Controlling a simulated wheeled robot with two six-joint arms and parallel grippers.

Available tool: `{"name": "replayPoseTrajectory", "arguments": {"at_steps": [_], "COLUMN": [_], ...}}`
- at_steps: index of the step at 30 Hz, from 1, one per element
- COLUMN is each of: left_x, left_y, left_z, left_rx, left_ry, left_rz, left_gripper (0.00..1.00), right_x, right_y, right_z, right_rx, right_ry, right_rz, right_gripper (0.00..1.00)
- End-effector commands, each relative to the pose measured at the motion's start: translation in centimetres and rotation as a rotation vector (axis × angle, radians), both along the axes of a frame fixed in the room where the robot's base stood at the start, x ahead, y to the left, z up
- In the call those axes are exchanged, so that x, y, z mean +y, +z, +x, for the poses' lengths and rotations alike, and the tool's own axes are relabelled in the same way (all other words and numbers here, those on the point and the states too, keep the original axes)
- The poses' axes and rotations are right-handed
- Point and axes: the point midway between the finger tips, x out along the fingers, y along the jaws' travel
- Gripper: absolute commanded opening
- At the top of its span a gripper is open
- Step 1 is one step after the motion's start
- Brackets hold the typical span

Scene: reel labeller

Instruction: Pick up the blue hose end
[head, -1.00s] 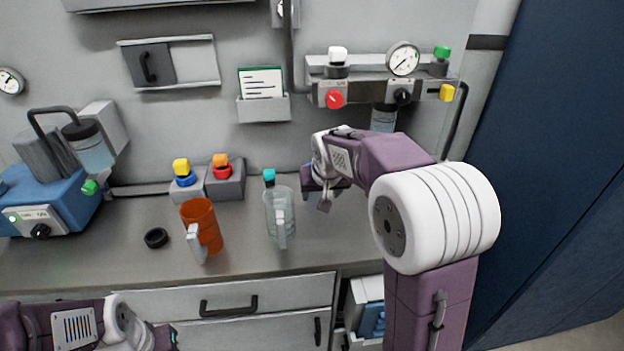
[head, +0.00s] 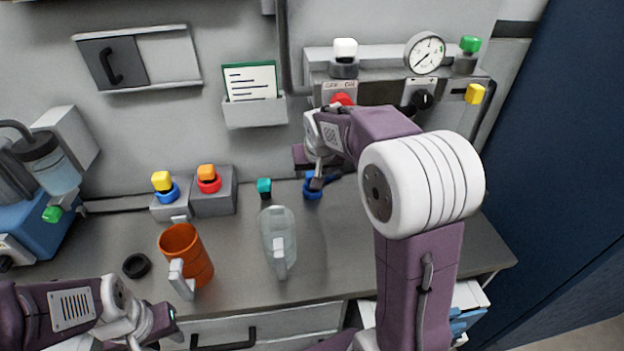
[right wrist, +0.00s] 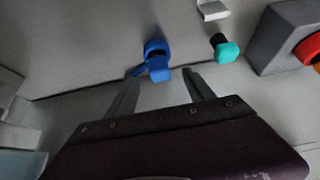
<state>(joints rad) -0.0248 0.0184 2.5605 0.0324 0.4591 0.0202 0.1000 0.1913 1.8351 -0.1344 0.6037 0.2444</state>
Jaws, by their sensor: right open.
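The blue hose end (head: 313,188) is at the back of the worktop by the wall, partly covered by my right gripper (head: 317,172). In the right wrist view the blue hose end (right wrist: 156,60) lies just beyond the fingertips, roughly between their lines. The fingers of my right gripper (right wrist: 160,82) are spread with nothing between them. I cannot see contact with the blue piece. My left gripper (head: 165,322) is low at the left, in front of the worktop and away from the hose end; its fingers are not clear.
A small teal-capped piece (head: 264,186) stands left of the hose end. A clear jug (head: 279,240) and an orange mug (head: 188,253) stand in front and to the left. A black ring (head: 136,265) lies further left. The worktop (head: 340,250) right of the jug is bare.

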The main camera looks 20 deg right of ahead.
Motion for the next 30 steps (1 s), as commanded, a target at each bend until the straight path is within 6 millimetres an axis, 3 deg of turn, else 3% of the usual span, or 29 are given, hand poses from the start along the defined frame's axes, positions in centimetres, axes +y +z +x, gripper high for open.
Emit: {"name": "replayPoseTrajectory", "arguments": {"at_steps": [3, 8, 15, 24, 30], "left_x": [0.0, 0.0, 0.0, 0.0, 0.0], "left_y": [-0.4, -0.4, -0.9, -0.9, -0.9], "left_z": [0.0, 0.0, 0.0, 0.0, 0.0], "left_rx": [0.000, 0.000, 0.000, 0.000, 0.000], "left_ry": [0.000, 0.000, 0.000, 0.000, 0.000], "left_rz": [0.000, 0.000, 0.000, 0.000, 0.000], "left_gripper": [0.36, 0.36, 0.36, 0.36, 0.36], "right_x": [-0.3, -0.5, -1.3, -1.4, -1.4], "right_y": [-2.0, -2.7, -6.2, -6.7, -6.7], "right_z": [1.0, 1.5, 3.6, 4.1, 4.1], "right_rx": [0.003, 0.001, 0.004, 0.000, 0.000], "right_ry": [-0.001, -0.001, -0.001, 0.000, 0.000], "right_rz": [0.000, 0.001, 0.000, 0.000, 0.000], "right_gripper": [0.62, 0.62, 0.62, 0.62, 0.06]}}
